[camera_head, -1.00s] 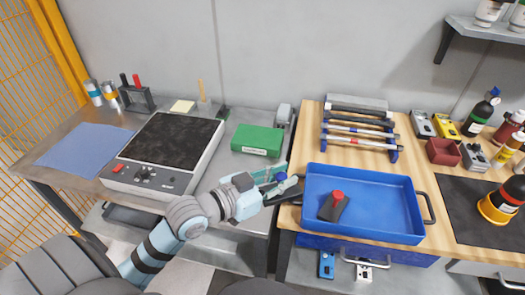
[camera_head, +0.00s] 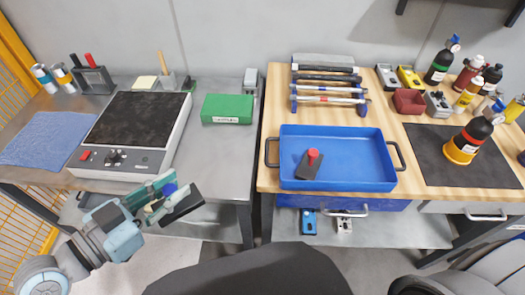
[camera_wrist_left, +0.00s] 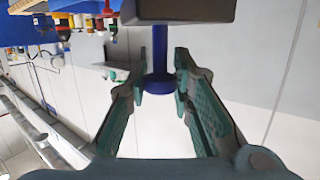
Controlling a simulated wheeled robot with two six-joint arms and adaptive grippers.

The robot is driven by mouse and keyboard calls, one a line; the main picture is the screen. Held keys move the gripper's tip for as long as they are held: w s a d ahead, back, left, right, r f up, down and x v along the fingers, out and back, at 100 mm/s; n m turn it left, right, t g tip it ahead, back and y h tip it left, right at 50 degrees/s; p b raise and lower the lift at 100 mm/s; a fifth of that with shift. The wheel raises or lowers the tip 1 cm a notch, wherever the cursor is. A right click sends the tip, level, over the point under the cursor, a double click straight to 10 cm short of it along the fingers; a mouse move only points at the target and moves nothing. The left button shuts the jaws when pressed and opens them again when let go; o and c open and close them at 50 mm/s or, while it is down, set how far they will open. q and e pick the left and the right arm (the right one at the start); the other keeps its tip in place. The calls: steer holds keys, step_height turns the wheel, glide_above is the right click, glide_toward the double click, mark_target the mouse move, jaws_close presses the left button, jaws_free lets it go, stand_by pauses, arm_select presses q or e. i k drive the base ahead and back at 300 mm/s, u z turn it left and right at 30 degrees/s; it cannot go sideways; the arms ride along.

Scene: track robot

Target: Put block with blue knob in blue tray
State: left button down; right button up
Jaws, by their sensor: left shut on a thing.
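My left gripper (camera_head: 160,196) is shut on the blue knob (camera_head: 169,189) of a dark block (camera_head: 183,204). It holds the block in the air before the front edge of the left bench, well left of the blue tray. In the left wrist view the blue knob's stem (camera_wrist_left: 160,45) stands between the fingers (camera_wrist_left: 164,88), with the block (camera_wrist_left: 180,11) at the top edge. The blue tray (camera_head: 358,167) sits on the wooden bench. A dark block with a red knob (camera_head: 311,162) lies inside it, towards its left. My right gripper is not in view.
A black-topped device (camera_head: 135,130) and a green box (camera_head: 228,108) stand on the left metal bench (camera_head: 225,150). Hammers (camera_head: 330,90) lie behind the tray. Bottles (camera_head: 468,140) stand on the right. The tray's right half is empty.

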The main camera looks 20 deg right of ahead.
mark_target(355, 162)
steer(key=u, duration=1)
steer(key=k, duration=1.6)
steer(key=z, duration=2.35)
steer(key=i, duration=0.5)
